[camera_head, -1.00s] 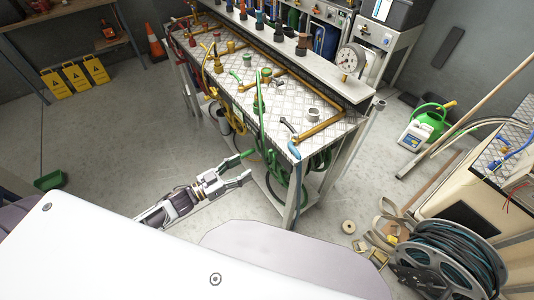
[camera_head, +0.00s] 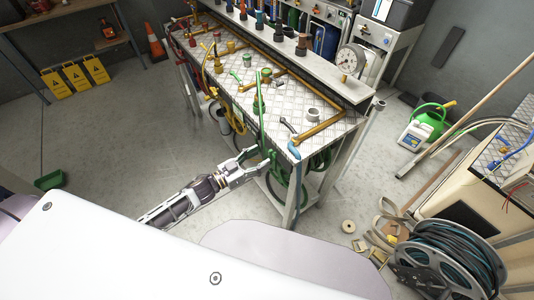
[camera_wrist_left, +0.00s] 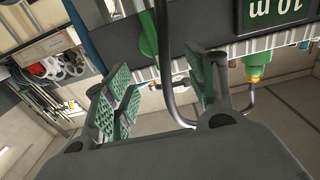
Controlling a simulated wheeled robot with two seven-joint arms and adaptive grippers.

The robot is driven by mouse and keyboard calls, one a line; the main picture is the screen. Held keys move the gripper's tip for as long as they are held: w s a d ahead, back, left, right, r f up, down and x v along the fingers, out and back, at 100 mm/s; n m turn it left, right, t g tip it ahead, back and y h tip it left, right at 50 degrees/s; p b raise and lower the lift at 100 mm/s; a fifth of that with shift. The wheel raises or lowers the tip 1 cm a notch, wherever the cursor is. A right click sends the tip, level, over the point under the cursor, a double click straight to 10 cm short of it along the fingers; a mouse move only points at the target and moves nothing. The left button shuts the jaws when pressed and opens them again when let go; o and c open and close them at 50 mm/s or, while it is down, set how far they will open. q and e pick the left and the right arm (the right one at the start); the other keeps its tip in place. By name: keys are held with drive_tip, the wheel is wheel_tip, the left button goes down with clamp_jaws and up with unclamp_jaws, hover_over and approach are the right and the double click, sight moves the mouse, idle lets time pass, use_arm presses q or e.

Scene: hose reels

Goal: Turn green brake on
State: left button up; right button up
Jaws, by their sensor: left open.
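My left gripper (camera_head: 256,161) is open at the near edge of the metal workbench, beside the green hoses. In the left wrist view its two green-padded fingers (camera_wrist_left: 162,88) stand apart. A green bar-like part (camera_wrist_left: 148,34), which may be the green brake, shows just beyond the opening between them. A dark curved bar passes in front of it, between the fingers. I cannot tell whether a finger touches either. In the head view the gripper and bench edge hide the brake. Green hose (camera_head: 280,180) hangs below the bench edge. My right gripper is not in view.
The workbench (camera_head: 237,93) carries brass pipes and colored fittings. In the left wrist view a green "10 m" sign (camera_wrist_left: 277,12) and a green-and-yellow fitting (camera_wrist_left: 256,68) are at the right. A hose reel (camera_head: 450,262) stands at lower right.

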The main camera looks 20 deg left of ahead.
sight(269, 153)
use_arm(q)
drive_tip(key=shift+x, duration=2.05)
drive_tip(key=c, duration=1)
